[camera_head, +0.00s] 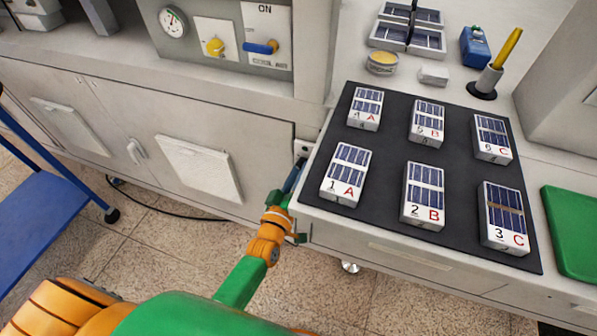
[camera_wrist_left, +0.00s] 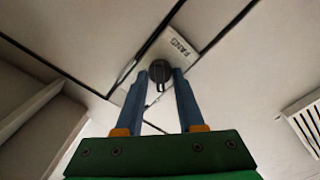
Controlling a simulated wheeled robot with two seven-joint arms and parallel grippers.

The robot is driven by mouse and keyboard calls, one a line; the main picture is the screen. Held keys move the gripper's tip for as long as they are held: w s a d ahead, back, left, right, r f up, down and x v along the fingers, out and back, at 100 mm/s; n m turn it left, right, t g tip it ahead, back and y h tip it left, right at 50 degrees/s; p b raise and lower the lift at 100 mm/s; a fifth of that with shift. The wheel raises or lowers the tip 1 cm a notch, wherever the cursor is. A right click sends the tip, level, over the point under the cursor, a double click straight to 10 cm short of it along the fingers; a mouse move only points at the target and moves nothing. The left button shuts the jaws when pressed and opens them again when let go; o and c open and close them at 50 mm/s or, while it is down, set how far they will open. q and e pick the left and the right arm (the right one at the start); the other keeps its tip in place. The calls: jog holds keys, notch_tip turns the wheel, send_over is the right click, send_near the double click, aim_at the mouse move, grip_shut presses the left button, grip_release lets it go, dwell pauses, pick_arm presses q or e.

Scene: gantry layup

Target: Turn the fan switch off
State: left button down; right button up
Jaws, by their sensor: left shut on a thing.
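The fan switch is a dark round knob (camera_wrist_left: 160,72) on a light plate (camera_wrist_left: 176,48) marked with fan lettering, which appears upside down in the left wrist view. My left gripper (camera_wrist_left: 160,80) has its two blue fingers on either side of the knob and is shut on it. In the head view, my left gripper (camera_head: 293,178) reaches the cabinet front just left of the bench corner. A small pale plate (camera_head: 303,147) shows above the fingers there; the knob itself is hidden. My right gripper is not in view.
The bench's black mat (camera_head: 390,178) carries several numbered solar-cell blocks. A blue cart (camera_head: 40,215) stands left. A black cable (camera_head: 165,210) lies on the floor.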

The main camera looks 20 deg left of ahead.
pick_arm(q)
jog(key=shift+r, duration=0.15)
jog(key=c, duration=0.9)
grip_release()
jog(key=shift+w, duration=0.1)
jog(key=s, duration=0.7)
jog(key=shift+p, duration=0.35)
